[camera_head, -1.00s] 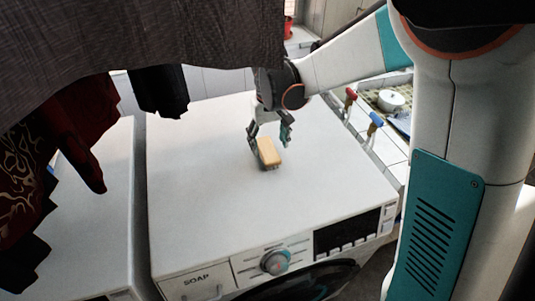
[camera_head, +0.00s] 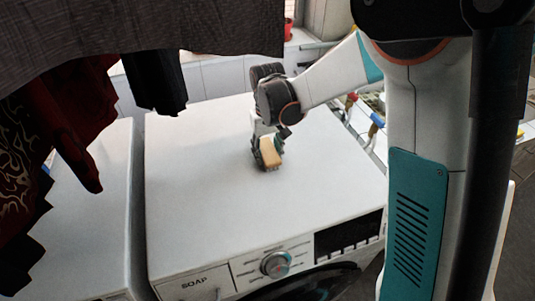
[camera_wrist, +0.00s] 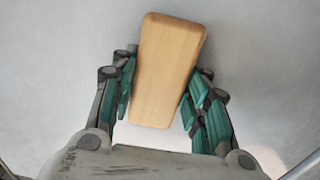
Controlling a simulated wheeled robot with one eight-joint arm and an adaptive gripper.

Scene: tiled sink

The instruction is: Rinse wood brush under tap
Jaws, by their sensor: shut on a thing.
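The wood brush (camera_head: 271,154) is a small light-wood block on the white top of the washing machine (camera_head: 215,205). In the wrist view the brush (camera_wrist: 168,68) lies between my fingers, slightly tilted, with its smooth wooden back facing the camera. My gripper (camera_head: 266,150) is shut on the brush, with the teal finger pads (camera_wrist: 160,95) on its two long sides. Its underside is mostly hidden; it appears to be at or very near the machine's top. The tap is not clearly visible; red and blue handles (camera_head: 376,122) show partly at the right, behind my arm.
Dark cloth (camera_head: 150,30) hangs across the upper left, with a dark red garment (camera_head: 70,130) at the left. A second white machine (camera_head: 95,215) stands to the left. The machine top around the brush is clear. A tiled wall (camera_head: 215,75) is behind.

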